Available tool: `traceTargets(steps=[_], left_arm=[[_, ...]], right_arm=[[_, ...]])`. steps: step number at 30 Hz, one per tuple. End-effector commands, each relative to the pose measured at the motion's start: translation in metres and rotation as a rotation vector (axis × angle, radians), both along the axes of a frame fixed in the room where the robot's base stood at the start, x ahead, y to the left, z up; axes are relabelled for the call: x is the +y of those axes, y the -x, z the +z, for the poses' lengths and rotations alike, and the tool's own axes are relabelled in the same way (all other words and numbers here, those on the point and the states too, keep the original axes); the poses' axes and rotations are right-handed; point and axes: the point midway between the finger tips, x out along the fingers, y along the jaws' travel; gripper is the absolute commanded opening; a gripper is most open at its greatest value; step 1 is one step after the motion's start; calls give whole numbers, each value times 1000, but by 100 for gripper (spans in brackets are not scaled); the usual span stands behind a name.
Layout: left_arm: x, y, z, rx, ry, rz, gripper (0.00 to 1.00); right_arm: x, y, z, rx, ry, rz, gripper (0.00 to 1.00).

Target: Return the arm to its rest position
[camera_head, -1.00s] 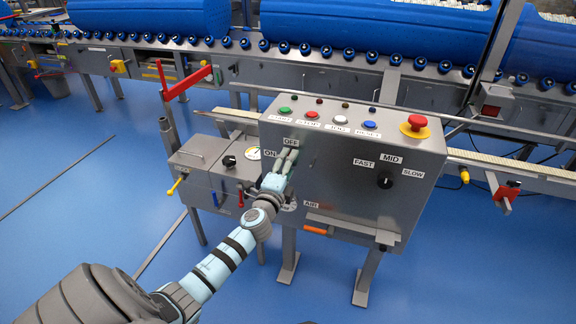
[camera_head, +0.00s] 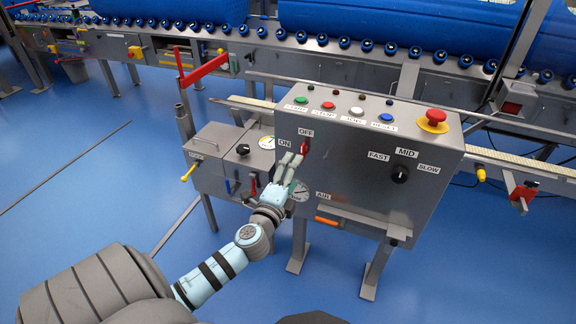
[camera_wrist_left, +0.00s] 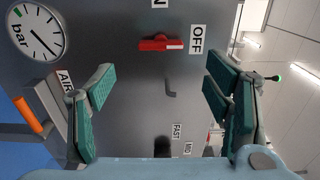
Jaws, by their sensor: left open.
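My left gripper (camera_head: 289,163) is open and empty in front of the grey control box (camera_head: 345,190), a little below the red rotary switch (camera_head: 304,146). In the left wrist view its green-padded fingers (camera_wrist_left: 158,66) are spread wide. The red switch (camera_wrist_left: 160,44) shows beyond and between them, apart from both fingers, with its white-marked end towards the OFF label (camera_wrist_left: 197,38). My left arm (camera_head: 215,272) reaches in from the lower left. My right gripper is not in view.
The box carries coloured buttons, a red emergency stop (camera_head: 433,121) and a black speed knob (camera_head: 400,174). A smaller box (camera_head: 222,165) with a gauge and a red lever (camera_head: 203,68) stand to its left. Blue tubs (camera_head: 400,32) lie on the conveyor behind. Blue floor (camera_head: 90,195) is clear at left.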

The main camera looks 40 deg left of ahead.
Motion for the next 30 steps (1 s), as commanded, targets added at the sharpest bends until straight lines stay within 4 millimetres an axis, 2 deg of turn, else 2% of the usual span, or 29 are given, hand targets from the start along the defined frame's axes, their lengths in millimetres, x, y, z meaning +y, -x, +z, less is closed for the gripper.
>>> traceTargets(steps=[3, 6, 24, 26, 29, 30], left_arm=[[-9, 25, -1, 1, -1, -1, 71], [-13, 36, -1, 1, 1, 0, 71], [-16, 37, -1, -6, 32, -14, 71], [-15, 37, -18, 21, 89, -20, 71], [-5, 43, -80, 129, 232, 0, 71], [0, 52, -115, 189, 314, 26, 71]], right_arm=[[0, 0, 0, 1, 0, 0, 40], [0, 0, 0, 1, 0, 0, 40], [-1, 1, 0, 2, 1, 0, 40], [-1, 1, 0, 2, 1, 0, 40], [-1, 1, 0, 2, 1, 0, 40], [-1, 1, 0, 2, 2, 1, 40]])
